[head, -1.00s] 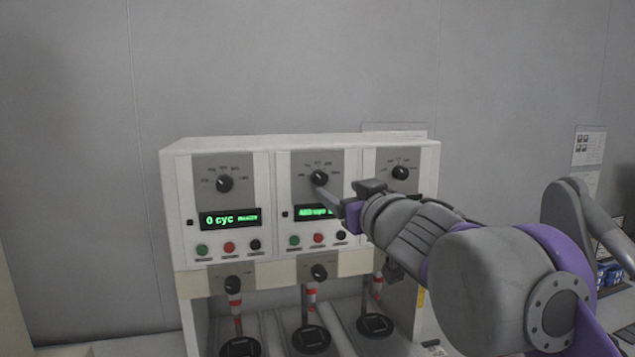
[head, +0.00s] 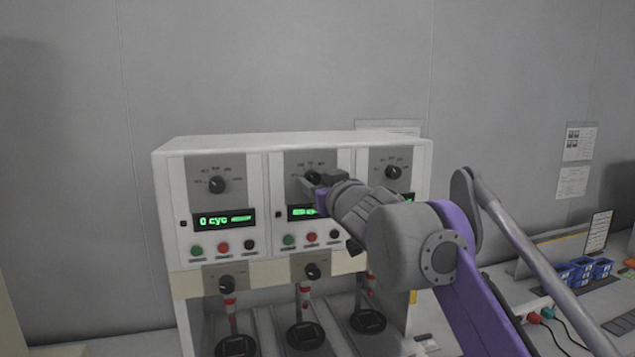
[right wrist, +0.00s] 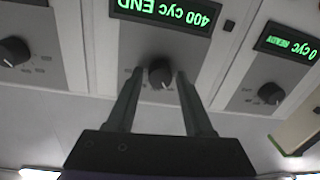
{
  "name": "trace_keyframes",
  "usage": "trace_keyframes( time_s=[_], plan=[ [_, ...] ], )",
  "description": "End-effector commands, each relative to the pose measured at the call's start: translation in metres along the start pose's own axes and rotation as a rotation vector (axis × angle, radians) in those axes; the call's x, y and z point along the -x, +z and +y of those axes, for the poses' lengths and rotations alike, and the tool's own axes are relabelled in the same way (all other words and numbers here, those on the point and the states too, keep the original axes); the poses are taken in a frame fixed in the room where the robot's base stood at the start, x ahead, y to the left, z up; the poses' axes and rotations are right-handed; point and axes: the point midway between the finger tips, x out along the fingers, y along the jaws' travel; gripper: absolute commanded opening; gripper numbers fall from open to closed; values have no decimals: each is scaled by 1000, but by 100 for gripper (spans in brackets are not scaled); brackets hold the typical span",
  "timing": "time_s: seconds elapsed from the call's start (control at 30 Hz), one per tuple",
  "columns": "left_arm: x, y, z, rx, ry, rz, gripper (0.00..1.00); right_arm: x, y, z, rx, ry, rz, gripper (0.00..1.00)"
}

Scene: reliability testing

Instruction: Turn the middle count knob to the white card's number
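The middle count knob (head: 311,175) is a round black dial on the upper grey panel of the middle tester unit. It also shows in the right wrist view (right wrist: 160,73), which sees the panel upside down. My right gripper (right wrist: 160,74) is open, with its two fingers on either side of this knob and narrow gaps visible. In the head view my right gripper (head: 308,183) partly covers the knob and the middle display (head: 302,212). That display reads 400 cyc END in the right wrist view (right wrist: 163,12). I cannot make out a white card with a readable number. My left gripper is out of view.
The left unit's knob (head: 217,185) and right unit's knob (head: 393,172) flank the middle one. The left display (head: 224,220) reads 0 cyc. Coloured buttons and lower knobs (head: 313,271) sit below. Papers (head: 578,143) hang on the right wall; blue bins (head: 583,270) stand below.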

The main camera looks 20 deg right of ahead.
Motion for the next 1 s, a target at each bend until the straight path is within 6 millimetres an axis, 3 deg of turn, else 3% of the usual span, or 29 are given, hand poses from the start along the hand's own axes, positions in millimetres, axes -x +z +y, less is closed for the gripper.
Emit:
trace_keyframes(
  time_s=[0.03,0.27,0.67,1.0],
  plan=[
    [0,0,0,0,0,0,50,0,0,0,0,0,0,41],
    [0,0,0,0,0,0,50,0,0,0,0,0,0,0],
    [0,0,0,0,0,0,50,0,0,0,-38,0,2,0],
    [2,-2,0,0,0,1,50,0,0,0,-261,1,15,0]
  ],
)
